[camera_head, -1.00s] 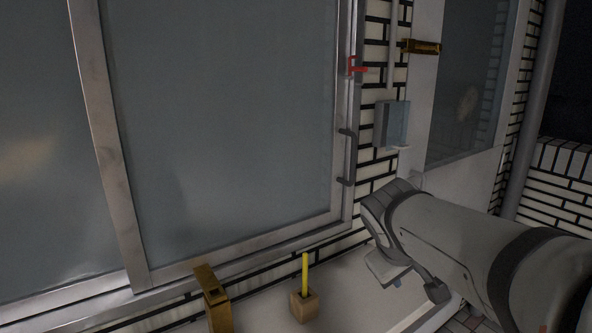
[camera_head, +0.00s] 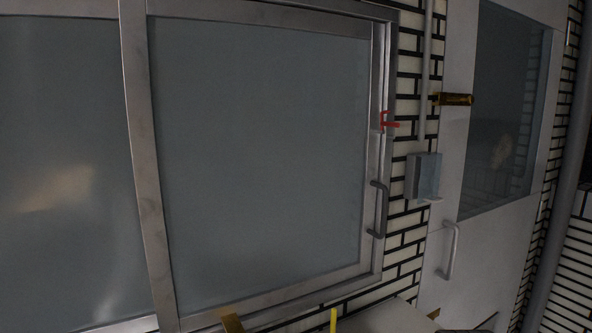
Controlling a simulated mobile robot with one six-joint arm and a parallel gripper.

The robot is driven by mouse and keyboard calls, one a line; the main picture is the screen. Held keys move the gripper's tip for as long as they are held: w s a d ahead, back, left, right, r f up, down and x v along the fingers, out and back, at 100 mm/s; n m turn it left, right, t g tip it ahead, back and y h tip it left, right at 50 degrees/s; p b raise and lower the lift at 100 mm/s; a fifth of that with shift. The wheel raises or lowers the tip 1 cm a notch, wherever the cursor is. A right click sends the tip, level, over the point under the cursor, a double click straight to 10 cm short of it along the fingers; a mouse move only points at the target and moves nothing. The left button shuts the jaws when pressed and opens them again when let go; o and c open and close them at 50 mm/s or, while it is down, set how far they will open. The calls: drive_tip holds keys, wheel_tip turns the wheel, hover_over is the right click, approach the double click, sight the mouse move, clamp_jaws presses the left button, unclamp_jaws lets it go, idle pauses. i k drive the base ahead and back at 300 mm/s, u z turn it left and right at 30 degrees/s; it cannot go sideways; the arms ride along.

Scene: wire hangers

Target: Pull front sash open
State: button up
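The front sash (camera_head: 262,160) is a large grey glass pane in a metal frame, filling the middle of the head view. A dark grey bar handle (camera_head: 380,209) stands on its right stile. A small red latch (camera_head: 388,122) sits above the handle on the same side. The sash's right edge lies against the right side of the outer frame. My gripper is not in view.
A second glass pane (camera_head: 65,175) lies to the left. A yellow stick (camera_head: 333,320) shows at the bottom.

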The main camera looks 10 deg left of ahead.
sight(133, 14)
drive_tip(key=k, duration=1.15)
drive_tip(key=z, duration=0.5)
drive_tip(key=i, duration=1.45)
